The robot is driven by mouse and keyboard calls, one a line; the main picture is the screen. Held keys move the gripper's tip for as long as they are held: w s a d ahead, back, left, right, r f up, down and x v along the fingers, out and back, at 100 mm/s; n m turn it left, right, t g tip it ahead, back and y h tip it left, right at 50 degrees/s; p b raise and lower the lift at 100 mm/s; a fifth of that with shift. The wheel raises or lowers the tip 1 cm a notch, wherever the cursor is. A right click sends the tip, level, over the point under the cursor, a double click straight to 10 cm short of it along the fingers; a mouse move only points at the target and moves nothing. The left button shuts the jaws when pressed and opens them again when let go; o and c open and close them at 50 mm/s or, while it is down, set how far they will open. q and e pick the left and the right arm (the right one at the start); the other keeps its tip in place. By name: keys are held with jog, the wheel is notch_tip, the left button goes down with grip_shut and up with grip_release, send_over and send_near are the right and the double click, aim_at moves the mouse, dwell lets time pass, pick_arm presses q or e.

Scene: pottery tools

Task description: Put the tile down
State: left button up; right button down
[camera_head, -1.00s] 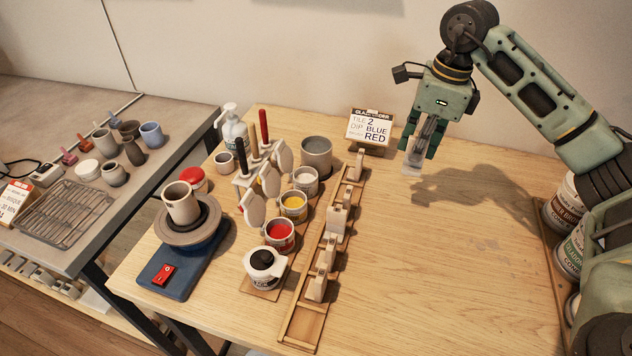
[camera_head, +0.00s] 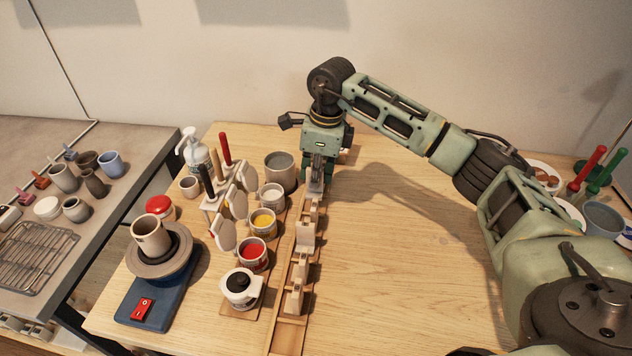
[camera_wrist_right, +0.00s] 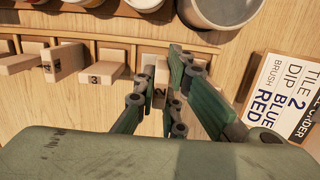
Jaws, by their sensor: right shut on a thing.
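My right gripper (camera_head: 318,172) points down over the far end of the long wooden rack (camera_head: 288,336). It is shut on a small pale tile (camera_head: 315,185), which hangs upright at the rack. I cannot tell whether the tile touches the rack. In the right wrist view the fingers (camera_wrist_right: 159,92) straddle the spot marked 2, and they hide much of the tile. Spots marked 3 (camera_wrist_right: 95,79) and 4 (camera_wrist_right: 47,66) lie to the left. My left gripper is not in view.
Glaze cups, red (camera_head: 253,254) and yellow (camera_head: 263,222), stand left of the rack beside a brush stand. A grey pot (camera_head: 281,172) is close to the gripper. An order sign (camera_wrist_right: 284,98) stands beside the fingers.

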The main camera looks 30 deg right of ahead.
aim_at(315, 192)
notch_tip(315, 192, down, 2)
jog(key=shift+f+p, duration=0.2)
jog(key=shift+p, duration=0.3)
jog(key=shift+f, duration=0.4)
jog(key=shift+f, duration=0.1)
jog(key=shift+f+b, duration=0.15)
jog(key=shift+b, duration=0.15)
jog(key=c, duration=1.8)
grip_release()
